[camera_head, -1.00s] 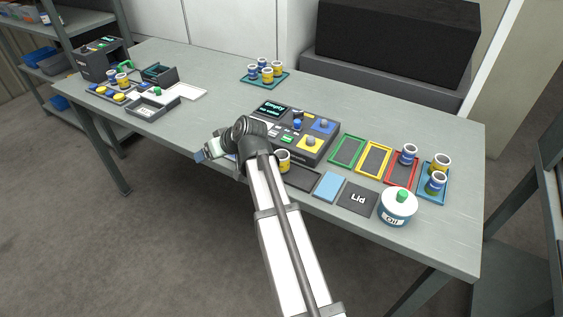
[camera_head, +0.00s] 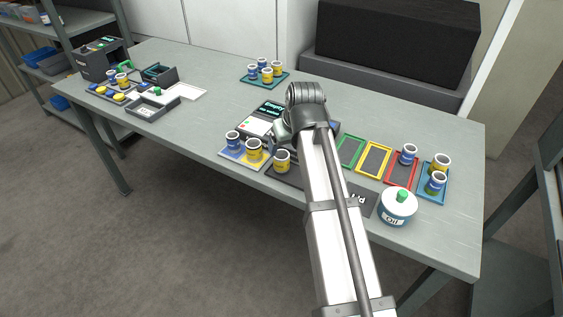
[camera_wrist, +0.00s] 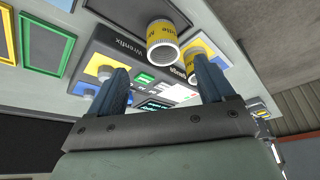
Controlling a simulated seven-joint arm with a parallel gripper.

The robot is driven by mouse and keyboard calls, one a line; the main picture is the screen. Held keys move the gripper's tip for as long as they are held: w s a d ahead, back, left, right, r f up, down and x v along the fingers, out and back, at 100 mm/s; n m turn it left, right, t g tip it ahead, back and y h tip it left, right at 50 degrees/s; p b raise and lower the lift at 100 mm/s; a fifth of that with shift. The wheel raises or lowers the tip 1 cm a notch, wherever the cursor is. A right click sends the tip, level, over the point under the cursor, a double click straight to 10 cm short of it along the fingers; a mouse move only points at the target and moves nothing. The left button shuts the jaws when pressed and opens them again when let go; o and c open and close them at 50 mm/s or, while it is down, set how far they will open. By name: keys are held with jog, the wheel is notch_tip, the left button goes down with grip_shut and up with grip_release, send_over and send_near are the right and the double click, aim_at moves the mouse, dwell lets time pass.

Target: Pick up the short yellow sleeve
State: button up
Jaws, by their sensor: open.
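A yellow sleeve (camera_head: 282,161) stands upright on a dark pad at the table's front edge. Another yellow sleeve (camera_head: 254,150) stands to its left on a blue-and-yellow tray (camera_head: 235,159), beside a blue sleeve (camera_head: 233,139). Which yellow sleeve is the short one is hard to tell. In the wrist view, one yellow sleeve (camera_wrist: 161,42) shows beyond the fingertips and a second yellow sleeve (camera_wrist: 194,66) shows by the right finger. My gripper (camera_wrist: 160,65) is open, with nothing seen held between the fingers. In the head view my arm partly hides it.
The grey device (camera_head: 262,120) is partly hidden by my arm. Green (camera_head: 341,162), yellow (camera_head: 360,170) and red (camera_head: 387,179) frames lie right of it. A white-lidded jar (camera_head: 398,210) and a blue tray (camera_head: 431,198) with sleeves stand at the right. Another sleeve tray (camera_head: 250,82) is at the back.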

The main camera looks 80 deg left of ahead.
aim_at(281, 162)
jog(key=shift+s+x, duration=0.2)
jog(key=shift+x, duration=4.3)
jog(key=shift+c, duration=0.5)
jog(key=c, duration=1.2)
